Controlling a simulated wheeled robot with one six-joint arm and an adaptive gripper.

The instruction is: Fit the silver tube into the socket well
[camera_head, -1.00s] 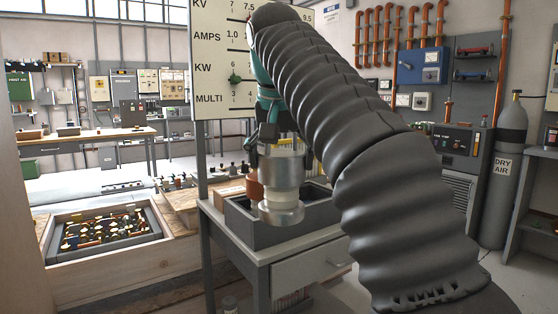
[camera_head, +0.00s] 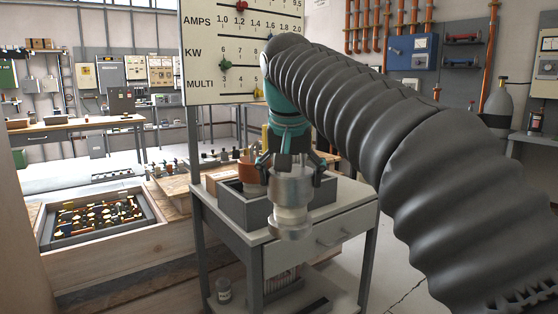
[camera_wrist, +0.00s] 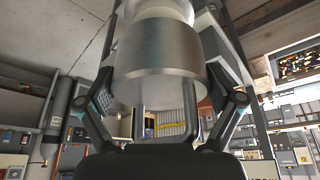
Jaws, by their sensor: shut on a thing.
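The silver tube (camera_head: 291,190) is a wide metal cylinder with a pale ribbed middle and a metal collar at its lower end. It hangs roughly upright in my gripper (camera_head: 290,172), in front of the grey bench in the head view. In the wrist view the tube (camera_wrist: 160,62) fills the upper middle, with the two fingers of my gripper (camera_wrist: 168,95) closed on its sides. The tube is clear of the bench top as far as I can tell. I cannot make out the socket well in either view.
A grey open box (camera_head: 248,211) stands on the bench (camera_head: 290,254) behind the tube, with a copper-coloured cylinder (camera_head: 249,174) by it. A wooden-framed tray of small parts (camera_head: 97,221) lies left. A meter board (camera_head: 240,50) stands behind my arm.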

